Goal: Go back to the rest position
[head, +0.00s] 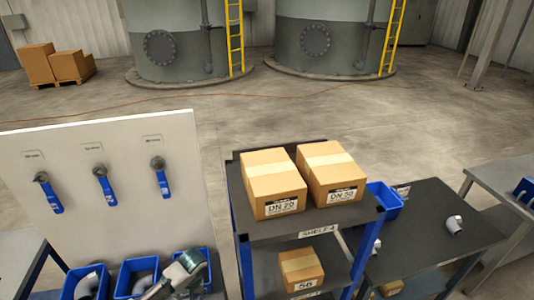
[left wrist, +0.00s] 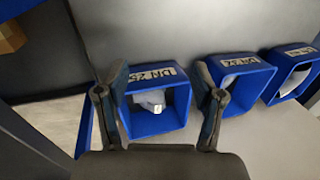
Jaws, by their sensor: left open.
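My left gripper (left wrist: 160,78) is open and its two fingers are apart with nothing between them. In the left wrist view a blue bin (left wrist: 134,122) labelled DN with a light grey fitting (left wrist: 152,100) inside lies beyond the fingers. In the head view the left gripper (head: 190,262) shows at the bottom, over the rightmost of three blue bins in front of the white panel. Its fingertips are hard to make out there. My right gripper is not in view.
A white panel (head: 110,215) with three blue-handled valves (head: 101,183) stands behind the bins. To the right a shelf (head: 320,222) holds two cardboard boxes (head: 273,183) on top and one lower. A dark table (head: 435,225) with a fitting (head: 454,224) stands further right.

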